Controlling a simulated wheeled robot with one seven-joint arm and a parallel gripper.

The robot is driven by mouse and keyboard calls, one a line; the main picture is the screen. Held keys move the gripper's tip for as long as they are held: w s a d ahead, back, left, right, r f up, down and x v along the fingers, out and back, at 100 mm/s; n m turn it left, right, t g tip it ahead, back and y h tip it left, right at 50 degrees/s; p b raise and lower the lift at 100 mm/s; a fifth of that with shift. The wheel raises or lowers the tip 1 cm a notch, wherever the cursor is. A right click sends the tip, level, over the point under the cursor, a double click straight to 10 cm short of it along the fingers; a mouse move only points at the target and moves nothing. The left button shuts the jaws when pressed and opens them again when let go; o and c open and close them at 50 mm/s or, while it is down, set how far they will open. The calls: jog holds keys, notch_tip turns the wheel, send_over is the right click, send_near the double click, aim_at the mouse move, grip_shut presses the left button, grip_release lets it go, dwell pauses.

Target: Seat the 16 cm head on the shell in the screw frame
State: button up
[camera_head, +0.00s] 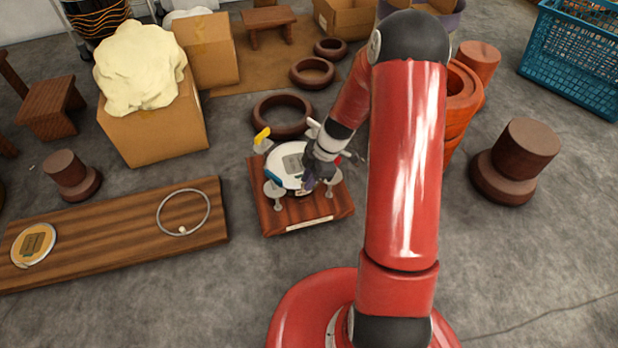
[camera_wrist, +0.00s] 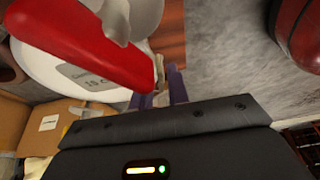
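The screw frame (camera_head: 268,217) is a wooden base with metal posts, left of my arm in the head view. A white round head (camera_head: 287,158) with a grey label lies in it, between the posts. In the wrist view the head (camera_wrist: 48,68) fills the upper left, its label partly covered and its size not surely readable. My gripper (camera_head: 312,187) is at the head's near right edge. Its purple fingers (camera_wrist: 161,93) look slightly apart beside that edge; whether they grip it is unclear. The shell is hidden; I cannot tell how the head sits on it.
A red lever (camera_wrist: 85,40) is close in the wrist view. A plank (camera_head: 110,230) at left carries a tan disc (camera_head: 33,244) and a metal ring (camera_head: 183,232). A cardboard box (camera_head: 155,137), dark rings (camera_head: 283,133) and a wooden drum form (camera_head: 515,160) stand around. Floor at front left is clear.

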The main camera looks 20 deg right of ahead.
jog(key=shift+o, duration=1.2)
jog(key=p+v, duration=0.1)
jog(key=v, duration=0.6)
jog(key=shift+d+r, duration=0.2)
jog(key=shift+r, duration=0.15)
